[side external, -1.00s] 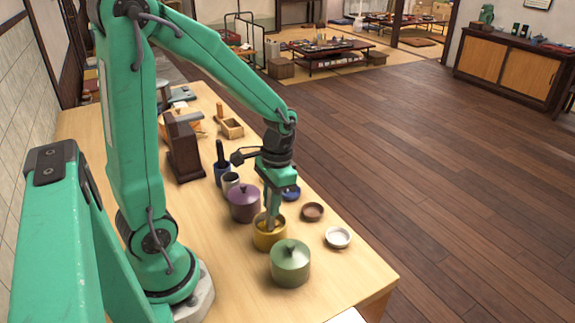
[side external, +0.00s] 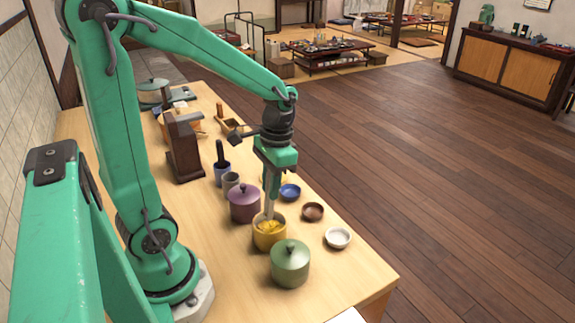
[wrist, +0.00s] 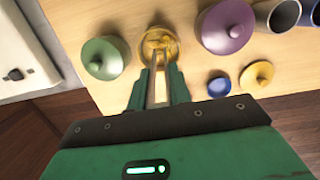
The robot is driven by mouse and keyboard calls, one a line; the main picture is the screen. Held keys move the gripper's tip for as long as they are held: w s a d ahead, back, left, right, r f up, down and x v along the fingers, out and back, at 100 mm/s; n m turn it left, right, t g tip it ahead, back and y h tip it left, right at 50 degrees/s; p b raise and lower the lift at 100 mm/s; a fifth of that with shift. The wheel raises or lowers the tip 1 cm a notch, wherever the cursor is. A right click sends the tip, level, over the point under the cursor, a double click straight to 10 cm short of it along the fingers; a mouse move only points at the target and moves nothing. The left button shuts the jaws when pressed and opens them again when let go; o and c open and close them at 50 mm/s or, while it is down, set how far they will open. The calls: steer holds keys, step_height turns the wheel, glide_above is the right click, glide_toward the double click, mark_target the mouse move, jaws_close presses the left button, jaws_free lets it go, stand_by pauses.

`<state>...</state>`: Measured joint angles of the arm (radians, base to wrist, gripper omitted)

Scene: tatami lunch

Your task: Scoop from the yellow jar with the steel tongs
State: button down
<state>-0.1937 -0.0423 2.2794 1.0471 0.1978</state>
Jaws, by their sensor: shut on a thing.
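The yellow jar (side external: 268,240) stands open on the wooden counter, with yellow food (side external: 270,227) inside. It also shows in the wrist view (wrist: 143,48), beyond my fingers. My gripper (side external: 273,185) is above the jar, pointing down. It is shut on the steel tongs (side external: 269,207), whose tips are at or just above the jar's mouth. In the wrist view the tongs (wrist: 161,84) run between my fingers toward the jar. I cannot tell whether they hold any food. A yellow lid (wrist: 258,76) lies on the counter, mostly hidden in the side view.
A lidded green jar (side external: 290,265) and a lidded purple jar (side external: 244,205) stand close on either side. Small dishes, blue (side external: 290,193), brown (side external: 313,211) and white (side external: 338,238), lie toward the counter's right edge. Cups (side external: 222,172) and a dark wooden stand (side external: 184,150) are farther back.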

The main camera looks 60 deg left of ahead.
steer(key=shift+r, duration=1.35)
